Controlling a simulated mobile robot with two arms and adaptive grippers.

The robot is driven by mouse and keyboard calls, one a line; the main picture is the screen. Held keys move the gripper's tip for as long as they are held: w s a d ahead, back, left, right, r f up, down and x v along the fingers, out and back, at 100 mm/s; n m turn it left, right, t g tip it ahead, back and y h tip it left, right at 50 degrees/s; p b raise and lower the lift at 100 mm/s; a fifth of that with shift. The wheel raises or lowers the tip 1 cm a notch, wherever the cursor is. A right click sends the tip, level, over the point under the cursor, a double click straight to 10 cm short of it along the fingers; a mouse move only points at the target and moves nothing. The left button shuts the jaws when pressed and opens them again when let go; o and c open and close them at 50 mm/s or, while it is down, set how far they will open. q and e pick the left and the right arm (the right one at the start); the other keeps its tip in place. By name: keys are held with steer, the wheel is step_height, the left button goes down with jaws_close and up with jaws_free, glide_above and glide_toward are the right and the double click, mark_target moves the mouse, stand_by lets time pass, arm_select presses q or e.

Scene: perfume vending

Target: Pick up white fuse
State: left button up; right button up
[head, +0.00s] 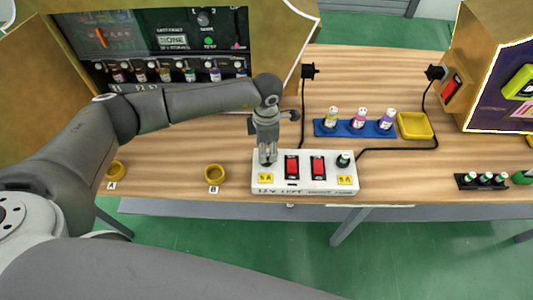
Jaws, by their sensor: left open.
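My left gripper (267,157) points down over the left end of a white power box (306,187). The gripper is open, and its fingertips are close to the box top, behind a yellow "5A" label. I cannot make out a white fuse there; the gripper covers that spot. A dark green fuse with a pale top (344,160) stands upright at the right end of the box. A black rack (467,186) at the right holds several small dark pieces with pale tops. My right gripper is not in view.
Two red switches (292,167) sit mid-box. Behind are a blue tray (323,129) with three small bottles and a yellow dish (415,126). Yellow rings (215,174) lie left. Black cables (395,148) cross the wooden table (390,80). Vending cabinets stand back left and right.

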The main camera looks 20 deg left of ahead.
arm_select(q)
steer(key=shift+f, duration=1.2)
steer(key=c, duration=1)
jaws_close()
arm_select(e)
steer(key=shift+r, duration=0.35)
arm_select(q)
steer(key=shift+r, duration=0.2)
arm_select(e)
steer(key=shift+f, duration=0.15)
